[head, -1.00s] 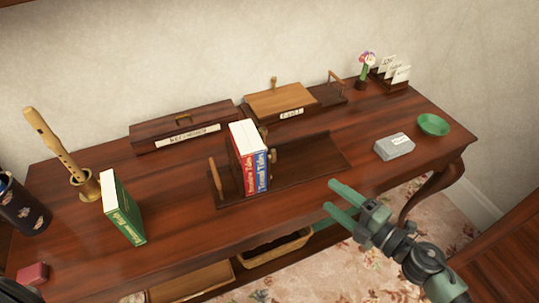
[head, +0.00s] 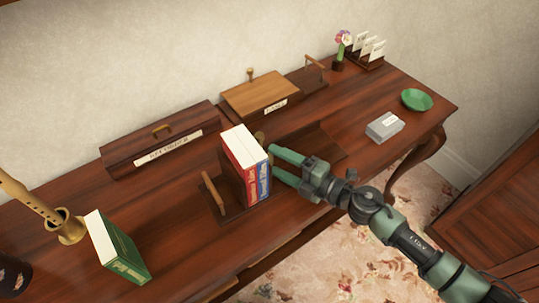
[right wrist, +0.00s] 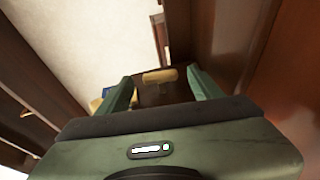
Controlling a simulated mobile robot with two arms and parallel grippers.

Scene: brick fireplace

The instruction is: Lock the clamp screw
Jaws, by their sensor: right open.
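The book rack (head: 240,212) lies on the desk with a wooden upright at its left end. A red book (head: 236,178) and a blue book (head: 263,184) stand upright in it. A round tan knob (head: 260,137) shows behind the books' right side. My right gripper (head: 274,161) is open just right of the blue book and hides part of the rack there. In the right wrist view, a tan bar-shaped knob, apparently the clamp screw (right wrist: 160,75), shows between the open fingers against a dark panel. I cannot tell whether the fingers touch it. My left gripper is not in view.
A green book (head: 117,250) and a recorder in a brass holder (head: 65,226) stand at left. Wooden boxes (head: 160,140) line the back. A grey box (head: 384,127) and green bowl (head: 416,100) sit at right. The desk's front edge lies below my right arm.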

